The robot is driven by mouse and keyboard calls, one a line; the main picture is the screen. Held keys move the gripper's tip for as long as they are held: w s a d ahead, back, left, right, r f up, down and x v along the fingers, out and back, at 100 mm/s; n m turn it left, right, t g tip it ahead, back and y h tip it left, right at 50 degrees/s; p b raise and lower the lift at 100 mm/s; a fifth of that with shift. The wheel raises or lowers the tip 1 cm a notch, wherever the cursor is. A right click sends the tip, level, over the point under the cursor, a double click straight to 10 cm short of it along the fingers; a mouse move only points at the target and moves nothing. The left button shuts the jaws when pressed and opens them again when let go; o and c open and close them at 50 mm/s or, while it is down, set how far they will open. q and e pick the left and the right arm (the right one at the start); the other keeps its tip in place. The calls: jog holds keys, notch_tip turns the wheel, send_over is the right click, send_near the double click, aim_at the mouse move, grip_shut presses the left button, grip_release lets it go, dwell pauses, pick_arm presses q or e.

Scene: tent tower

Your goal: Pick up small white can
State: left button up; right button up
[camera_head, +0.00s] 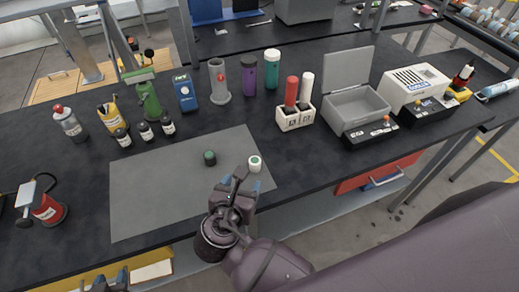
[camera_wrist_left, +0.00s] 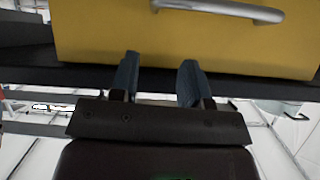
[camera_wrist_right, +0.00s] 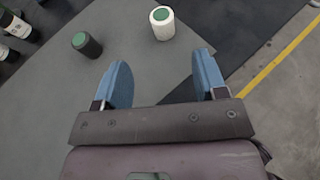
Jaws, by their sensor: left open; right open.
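A small white can (camera_head: 255,164) with a green top stands upright on the grey mat (camera_head: 150,200), near its right edge.
A small dark can (camera_head: 210,158) with a green top stands left of the white can. Bottles, cylinders, a white holder (camera_head: 296,118) and an open grey box (camera_head: 357,105) line the back. A red device (camera_head: 46,208) stands far left. The front mat is clear.

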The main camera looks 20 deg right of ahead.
aim_at(253, 165)
pick_arm(q)
jog(key=shift+d+f, duration=0.1)
pick_arm(e)
jog(key=shift+w+d, duration=0.1)
jog(key=shift+w, duration=0.1)
jog(key=shift+w+d+f, duration=0.15)
jog(key=shift+w+d, duration=0.1)
jog(key=shift+w, duration=0.15)
jog(key=x, duration=0.3)
jog(key=shift+w+d, duration=0.15)
jog(key=shift+x, duration=3.15)
pick_arm(q)
jog(key=shift+s+f, duration=0.2)
pick_arm(e)
jog(key=shift+d+f, duration=0.1)
jog(key=c, duration=1)
